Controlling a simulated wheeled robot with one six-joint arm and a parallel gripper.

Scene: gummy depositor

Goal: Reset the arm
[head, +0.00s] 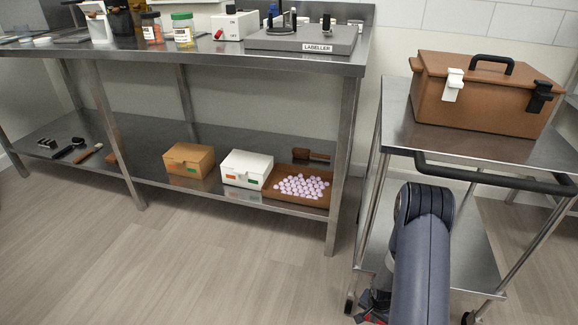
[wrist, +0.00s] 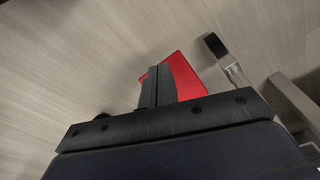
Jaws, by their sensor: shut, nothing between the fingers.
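My arm reaches down in front of the steel cart at the right of the head view. My gripper (head: 368,308) is low near the floor, mostly hidden behind my own arm link, with a bit of red showing. In the wrist view my gripper (wrist: 160,84) points at the wood-look floor (wrist: 80,60). Its dark fingers are together with nothing between them, and a red part shows beside them.
The steel cart (head: 450,145) carries a brown latched case (head: 485,95). A steel bench (head: 210,60) holds a labeller (head: 305,38) and jars. Its lower shelf (head: 140,150) holds boxes and a tray (head: 320,198) of pale candies. Open floor (head: 200,270) lies left of the cart.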

